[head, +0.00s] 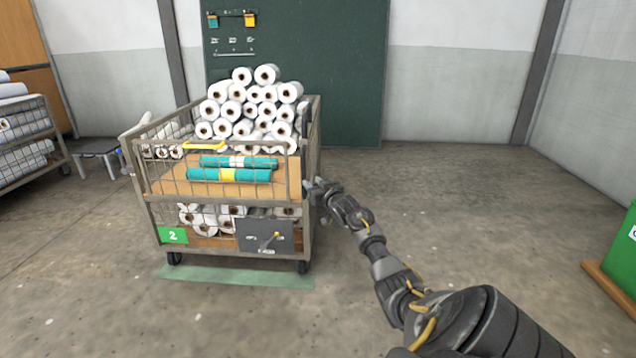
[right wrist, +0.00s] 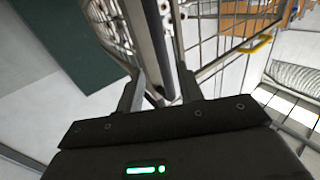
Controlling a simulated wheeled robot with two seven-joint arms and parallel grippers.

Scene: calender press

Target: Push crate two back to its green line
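Crate two (head: 308,228) is a wire-sided cart on castors with a green "2" label (head: 172,235) on its front, left of centre in the head view. White rolls are piled in it. A pale green line (head: 238,277) lies on the floor along its front, with the front castors close to the line's far edge. My right gripper (head: 314,187) is at the crate's right front side. In the right wrist view, its fingers (right wrist: 160,80) stand apart, with a grey post (right wrist: 147,40) showing between them; contact cannot be told. My left gripper is out of view.
A second rack of rolls (head: 22,130) and a small stool (head: 97,147) stand at the left. A dark green board (head: 345,70) is behind the crate. A green bin (head: 622,250) is at the right edge. Floor right of the crate is clear.

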